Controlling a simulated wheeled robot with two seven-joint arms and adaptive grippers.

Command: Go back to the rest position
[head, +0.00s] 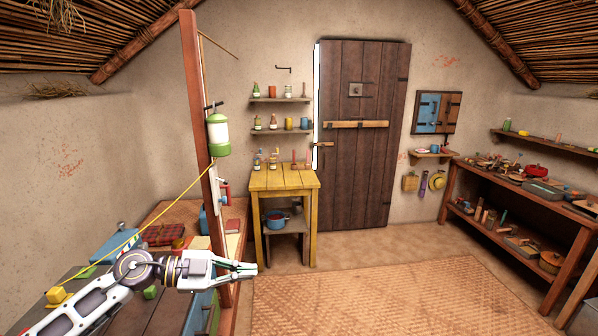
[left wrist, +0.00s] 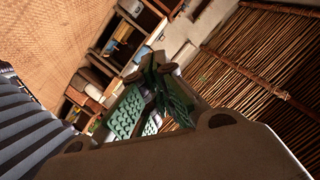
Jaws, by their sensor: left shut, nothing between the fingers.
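My left gripper (head: 250,268) shows in the head view at lower left, on my white and grey left arm that comes in from the left edge. It is level, points right, and its fingers are shut with nothing held. It is in front of the wooden post and the low furniture at left. In the left wrist view my left gripper's green ridged finger pads (left wrist: 152,105) come together with nothing between them. My right gripper is in neither view.
A wooden post (head: 197,120) with a green lantern (head: 218,135) stands close behind my left arm. A yellow table (head: 284,182) stands beside the wooden door (head: 362,130). A laden shelf unit (head: 530,205) lines the right wall. The woven floor mat (head: 385,290) is clear.

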